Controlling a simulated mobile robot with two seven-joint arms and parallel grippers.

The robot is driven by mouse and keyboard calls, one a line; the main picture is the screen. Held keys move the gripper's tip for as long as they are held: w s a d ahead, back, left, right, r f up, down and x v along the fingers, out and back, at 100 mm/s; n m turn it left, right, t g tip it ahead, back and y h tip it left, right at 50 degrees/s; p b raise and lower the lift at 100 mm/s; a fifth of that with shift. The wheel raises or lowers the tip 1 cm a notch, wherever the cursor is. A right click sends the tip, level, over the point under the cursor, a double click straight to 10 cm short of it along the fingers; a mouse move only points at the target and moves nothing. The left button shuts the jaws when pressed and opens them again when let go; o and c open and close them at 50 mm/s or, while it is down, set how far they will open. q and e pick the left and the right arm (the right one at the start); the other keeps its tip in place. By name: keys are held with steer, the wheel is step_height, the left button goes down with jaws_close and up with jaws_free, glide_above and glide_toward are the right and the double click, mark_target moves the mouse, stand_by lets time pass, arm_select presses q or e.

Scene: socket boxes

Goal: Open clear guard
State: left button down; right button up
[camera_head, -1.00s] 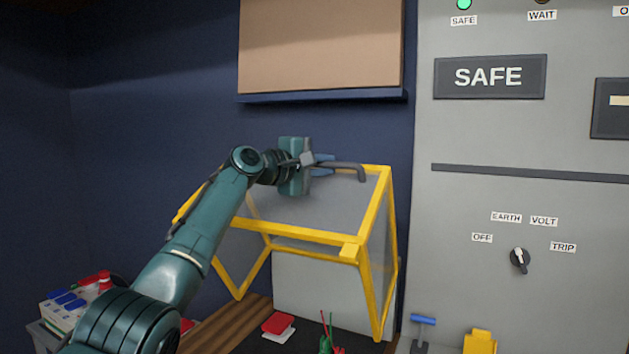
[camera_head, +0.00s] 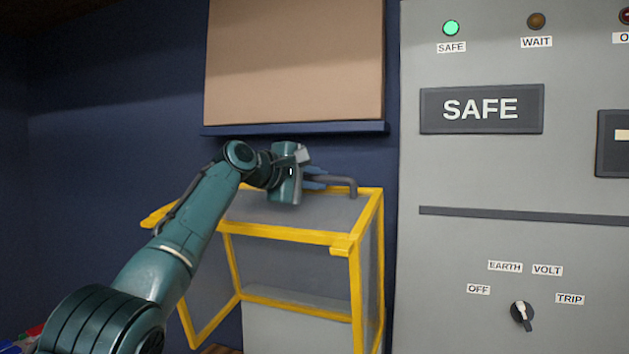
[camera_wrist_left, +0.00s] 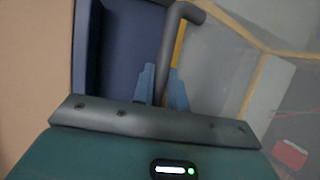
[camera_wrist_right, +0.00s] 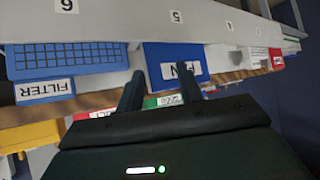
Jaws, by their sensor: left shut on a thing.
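The guard's lower edge is cut off in the head view. My right gripper (camera_wrist_right: 160,90) shows only in its wrist view, with fingers apart and empty, in front of labelled bins.
A grey panel (camera_head: 480,180) with a lit green SAFE lamp (camera_head: 451,28) and a rotary knob (camera_head: 522,316) stands right of the guard. A tan board (camera_head: 295,60) with a blue ledge (camera_head: 295,129) hangs above. Blue bins (camera_wrist_right: 175,62) sit near my right gripper.

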arm_select(q)
steer(key=shift+f, duration=0.25)
steer(key=c, duration=1.7)
jaws_free()
